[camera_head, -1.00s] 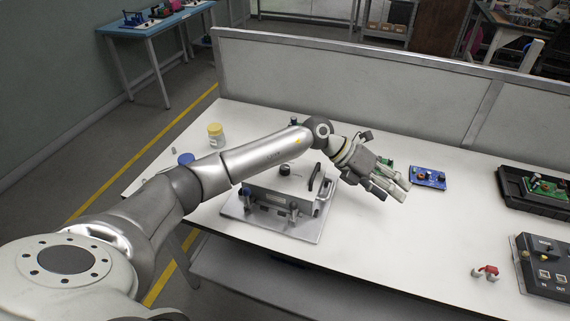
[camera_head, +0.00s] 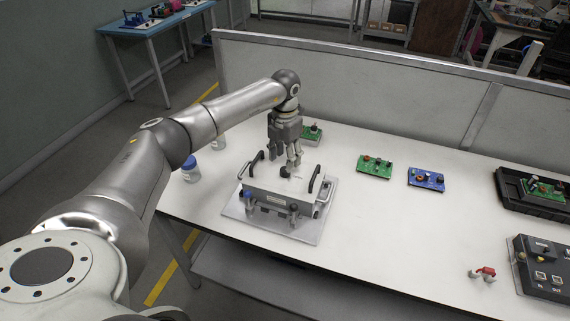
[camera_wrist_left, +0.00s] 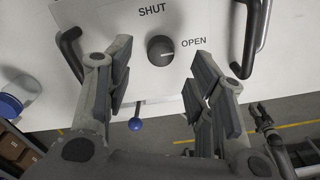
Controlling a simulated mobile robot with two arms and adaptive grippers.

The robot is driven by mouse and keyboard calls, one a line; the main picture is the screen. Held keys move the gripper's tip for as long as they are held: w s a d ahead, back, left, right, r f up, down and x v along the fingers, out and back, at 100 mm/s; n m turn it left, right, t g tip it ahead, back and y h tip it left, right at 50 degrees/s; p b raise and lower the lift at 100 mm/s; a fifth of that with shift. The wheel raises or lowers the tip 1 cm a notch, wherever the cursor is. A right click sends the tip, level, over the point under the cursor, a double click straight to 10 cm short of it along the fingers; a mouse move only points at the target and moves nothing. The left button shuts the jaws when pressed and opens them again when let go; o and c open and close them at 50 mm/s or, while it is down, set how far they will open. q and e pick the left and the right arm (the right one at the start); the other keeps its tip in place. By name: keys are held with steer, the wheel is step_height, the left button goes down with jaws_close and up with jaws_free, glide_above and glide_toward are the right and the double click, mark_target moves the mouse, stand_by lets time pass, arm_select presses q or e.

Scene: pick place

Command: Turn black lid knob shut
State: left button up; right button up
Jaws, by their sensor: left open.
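The black lid knob (camera_head: 285,171) sits on the top of a grey box with a lid (camera_head: 265,185). In the left wrist view the round knob (camera_wrist_left: 160,49) lies between the words SHUT and OPEN, and its white mark points right, toward OPEN. My left gripper (camera_head: 286,160) points down just above the lid at the knob. In the wrist view its fingers are spread, one on each side of the knob, with nothing held. I cannot tell how far the fingertips are above the lid.
Two black handles (camera_head: 316,179) stand up from the lid on either side of the knob. The box stands on a grey plate (camera_head: 301,232). Green (camera_head: 375,167) and blue (camera_head: 427,179) circuit boards lie to the right. A blue-capped jar (camera_head: 190,170) stands left.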

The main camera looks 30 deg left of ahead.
mark_target(285, 174)
arm_select(q)
steer(key=shift+f, duration=2.15)
steer(key=shift+c, duration=0.4)
steer(key=c, duration=1)
